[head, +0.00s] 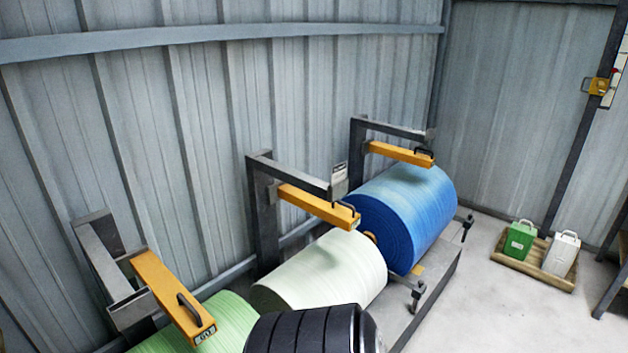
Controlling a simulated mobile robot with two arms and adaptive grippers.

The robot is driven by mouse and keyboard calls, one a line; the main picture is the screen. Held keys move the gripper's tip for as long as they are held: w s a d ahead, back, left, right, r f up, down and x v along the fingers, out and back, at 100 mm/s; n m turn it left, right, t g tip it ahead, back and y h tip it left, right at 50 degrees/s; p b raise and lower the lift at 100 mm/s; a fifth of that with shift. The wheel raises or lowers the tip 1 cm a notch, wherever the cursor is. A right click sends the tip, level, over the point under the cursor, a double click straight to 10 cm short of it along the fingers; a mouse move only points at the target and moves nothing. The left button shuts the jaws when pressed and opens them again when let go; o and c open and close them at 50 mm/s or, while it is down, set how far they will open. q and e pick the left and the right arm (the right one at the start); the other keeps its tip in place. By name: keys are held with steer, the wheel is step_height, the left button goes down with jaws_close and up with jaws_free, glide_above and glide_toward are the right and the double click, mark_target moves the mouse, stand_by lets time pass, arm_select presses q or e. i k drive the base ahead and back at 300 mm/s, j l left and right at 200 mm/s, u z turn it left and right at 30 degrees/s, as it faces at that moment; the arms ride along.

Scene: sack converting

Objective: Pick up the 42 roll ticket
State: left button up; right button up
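No ticket with a readable 42 shows in the head view. A small white card (339,181) with dark marks stands at the end of the middle steel arm, above the white roll (325,274); its print is too small to read. A small pale label (205,334) is on the near end of the front yellow bar (170,297), over the green roll (205,325); I cannot read it clearly. A blue roll (409,208) lies furthest back. Neither of my grippers is in view.
Yellow bars with black handles reach over the middle (312,204) and blue (400,153) rolls. A wooden tray (507,261) on the floor at right holds a green can (520,240) and a white can (561,254). Grey floor (500,310) is clear in front.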

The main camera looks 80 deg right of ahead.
mark_target(339, 171)
steer(key=z, duration=2.85)
